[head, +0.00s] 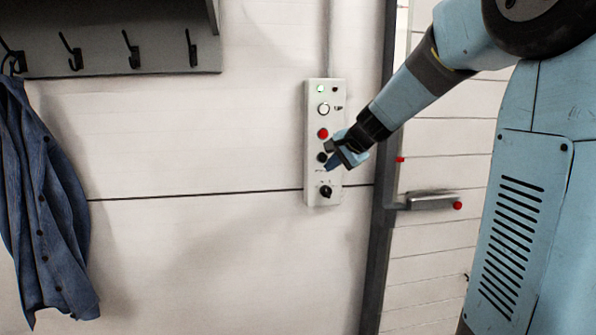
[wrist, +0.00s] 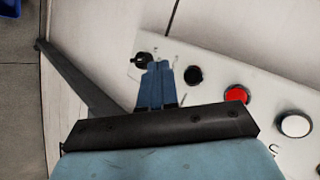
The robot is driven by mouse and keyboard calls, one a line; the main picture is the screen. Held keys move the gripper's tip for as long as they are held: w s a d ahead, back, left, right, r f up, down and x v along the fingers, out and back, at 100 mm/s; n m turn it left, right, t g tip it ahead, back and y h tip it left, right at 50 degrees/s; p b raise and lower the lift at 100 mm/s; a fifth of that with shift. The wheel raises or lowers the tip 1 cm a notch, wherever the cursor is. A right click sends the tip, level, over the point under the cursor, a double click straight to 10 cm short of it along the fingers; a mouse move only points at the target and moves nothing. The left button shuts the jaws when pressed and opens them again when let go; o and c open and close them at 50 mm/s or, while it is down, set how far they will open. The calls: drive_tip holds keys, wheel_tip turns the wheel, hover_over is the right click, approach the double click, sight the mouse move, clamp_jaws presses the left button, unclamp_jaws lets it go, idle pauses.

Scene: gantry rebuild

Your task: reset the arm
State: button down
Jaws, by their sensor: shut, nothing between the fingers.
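My gripper (head: 331,160) is shut and empty in front of the control panel (head: 313,185) on the wall. In the wrist view the closed fingers (wrist: 157,84) show before the panel, between the black rotary knob (wrist: 141,60) and the black button (wrist: 193,75). I cannot tell whether the fingertips touch the panel. The panel also carries a red button (head: 323,134), a white button (head: 323,108) and a lit green lamp (head: 320,89). My arm reaches in from the upper right in the head view.
A dark vertical post (head: 380,225) stands right of the panel, with a grey door handle (head: 430,202) beyond it. A blue shirt (head: 45,200) hangs at the left below a rack of hooks (head: 110,50). The wall between shirt and panel is clear.

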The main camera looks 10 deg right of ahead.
drive_tip(key=s+f+n+g+h, duration=0.1)
drive_tip(key=s+n, duration=0.4)
drive_tip(key=s, duration=1.2)
drive_tip(key=s+f+n+g+h, duration=0.2)
drive_tip(key=s+n, duration=0.3)
drive_tip(key=s, duration=1.2)
drive_tip(key=shift+f+n+h, duration=0.3)
drive_tip(key=shift+f+h, duration=0.1)
drive_tip(key=shift+f, duration=0.35)
